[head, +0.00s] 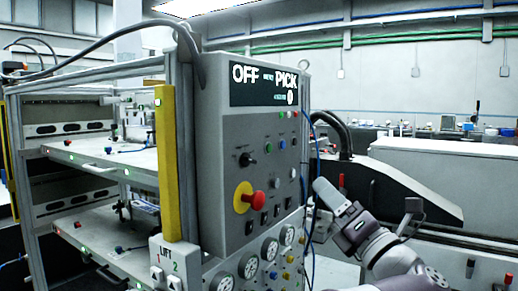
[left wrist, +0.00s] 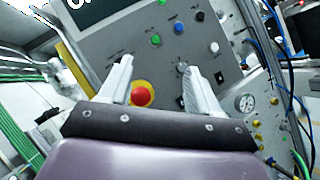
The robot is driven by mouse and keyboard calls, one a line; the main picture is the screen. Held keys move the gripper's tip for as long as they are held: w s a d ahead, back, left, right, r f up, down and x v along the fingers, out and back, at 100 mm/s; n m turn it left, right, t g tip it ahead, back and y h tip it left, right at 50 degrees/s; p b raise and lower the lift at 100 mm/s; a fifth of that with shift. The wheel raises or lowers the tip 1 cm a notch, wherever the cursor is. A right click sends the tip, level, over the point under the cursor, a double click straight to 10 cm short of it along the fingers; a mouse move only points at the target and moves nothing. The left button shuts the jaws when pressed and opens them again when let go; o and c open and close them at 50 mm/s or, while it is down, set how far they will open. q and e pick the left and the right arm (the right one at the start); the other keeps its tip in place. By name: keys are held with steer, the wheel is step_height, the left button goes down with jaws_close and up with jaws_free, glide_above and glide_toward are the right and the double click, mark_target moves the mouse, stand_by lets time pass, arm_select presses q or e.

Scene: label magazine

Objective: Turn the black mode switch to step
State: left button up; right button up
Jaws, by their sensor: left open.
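The black mode switch (head: 247,159) is on the grey control panel (head: 225,215), left of the green button and above the red emergency stop in the head view. I cannot read which position it points to. My left gripper (head: 323,207) is right of the panel in the head view. In the left wrist view its fingers (left wrist: 157,70) are spread and empty, facing the panel. My right gripper is not in view.
The red emergency stop (head: 258,198) on its yellow disc sticks out below the switch; it shows between the fingers in the left wrist view (left wrist: 141,97). Green (head: 268,148) and blue (head: 282,143) buttons sit nearby. Blue cables (head: 316,160) hang along the panel's right edge.

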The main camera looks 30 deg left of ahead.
mark_target(250, 162)
arm_select(q)
steer(key=s+a+n+g+y, duration=0.25)
steer(key=s+n+g, duration=0.25)
steer(key=n+g, duration=0.25)
steer(key=shift+h, duration=0.25)
steer(key=p+x, duration=0.1)
steer(key=x, duration=1.1)
steer(key=shift+w+a+r+p, duration=0.15)
steer(key=shift+a+r+p, duration=0.1)
steer(key=shift+r+p, duration=0.1)
steer(key=shift+t, duration=0.35)
steer(key=c, duration=1)
